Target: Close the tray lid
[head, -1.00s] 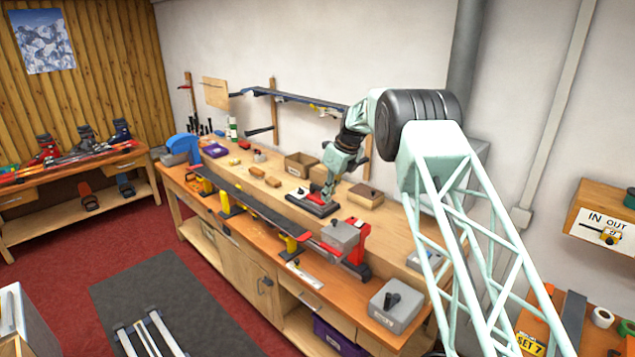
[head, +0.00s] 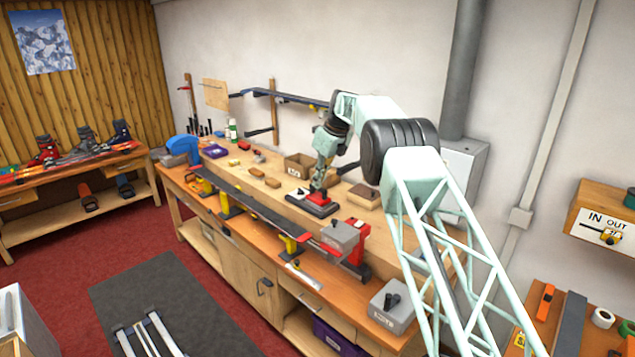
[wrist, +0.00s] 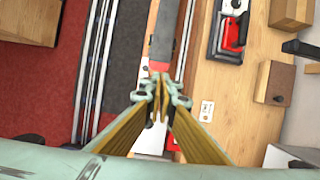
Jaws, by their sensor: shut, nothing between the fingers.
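My gripper (head: 318,187) is shut and empty. In the head view it shows in front of a low black tray (head: 308,207) with red on it. In the wrist view the shut fingertips (wrist: 160,98) point away over the bench's front part. The black tray, with a red part (wrist: 231,32), lies up and right of them, apart. An open brown box (head: 299,168) with a label stands behind. A flat-topped brown box (head: 364,196) stands to its right. I cannot tell which piece is the tray lid.
A long dark ski (head: 250,206) lies along the bench front in clamps. A grey box (head: 340,236) sits beside a red clamp (head: 359,242). Another grey box (head: 392,306) stands at the near right corner. Small wooden blocks (head: 264,177) lie left of the tray.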

